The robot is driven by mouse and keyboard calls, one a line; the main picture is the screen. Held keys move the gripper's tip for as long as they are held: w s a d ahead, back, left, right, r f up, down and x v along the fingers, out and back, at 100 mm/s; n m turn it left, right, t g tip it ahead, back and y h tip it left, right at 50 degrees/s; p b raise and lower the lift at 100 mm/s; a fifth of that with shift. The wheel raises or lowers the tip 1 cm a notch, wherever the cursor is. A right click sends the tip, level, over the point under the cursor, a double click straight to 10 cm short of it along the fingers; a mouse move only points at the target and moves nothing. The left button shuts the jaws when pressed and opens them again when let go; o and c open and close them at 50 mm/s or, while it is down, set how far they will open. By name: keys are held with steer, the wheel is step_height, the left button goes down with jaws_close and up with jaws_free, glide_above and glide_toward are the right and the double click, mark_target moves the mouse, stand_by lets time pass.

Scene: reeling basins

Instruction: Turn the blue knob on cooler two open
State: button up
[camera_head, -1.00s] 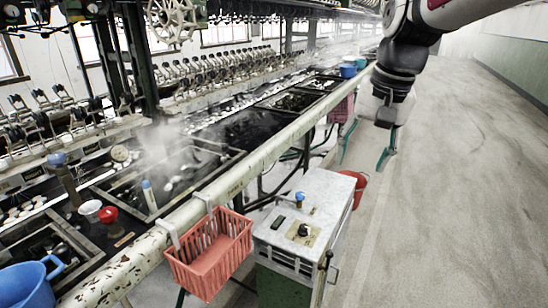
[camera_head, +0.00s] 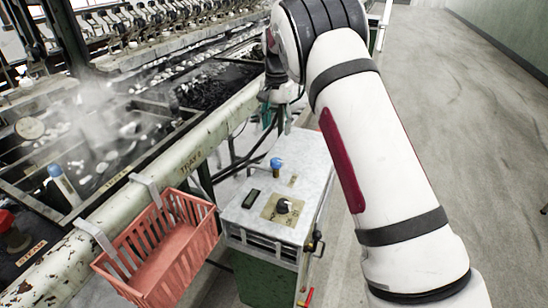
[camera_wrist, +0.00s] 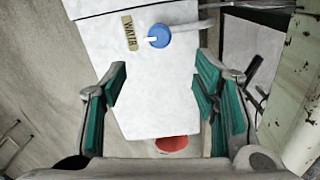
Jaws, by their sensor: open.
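The blue knob (camera_head: 276,163) stands on the white top of the cooler cabinet (camera_head: 318,150), towards its rail side. In the wrist view the blue knob (camera_wrist: 159,36) sits beside a tan label reading "WATER" (camera_wrist: 129,33), with a grey pipe leading off to the right. My gripper (camera_wrist: 162,75) is open and empty, its teal-padded fingers apart over the cabinet top. The knob shows beyond the fingertips, not between them. In the head view my gripper (camera_head: 272,117) is partly hidden, beyond the knob and above the cabinet's far end.
A black dial (camera_head: 283,206) sits on the cabinet's near top. A red basket (camera_head: 160,248) hangs from the worn basin rail (camera_head: 215,132). Steaming basins (camera_head: 120,130) lie left of the rail. A red bucket (camera_wrist: 172,144) shows below the cabinet edge. Floor at right is clear.

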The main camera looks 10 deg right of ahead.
mark_target(276, 160)
step_height(276, 160, down, 13)
steer(key=shift+f+b, duration=0.2)
steer(key=shift+b, duration=0.85)
steer(key=c, duration=1.2)
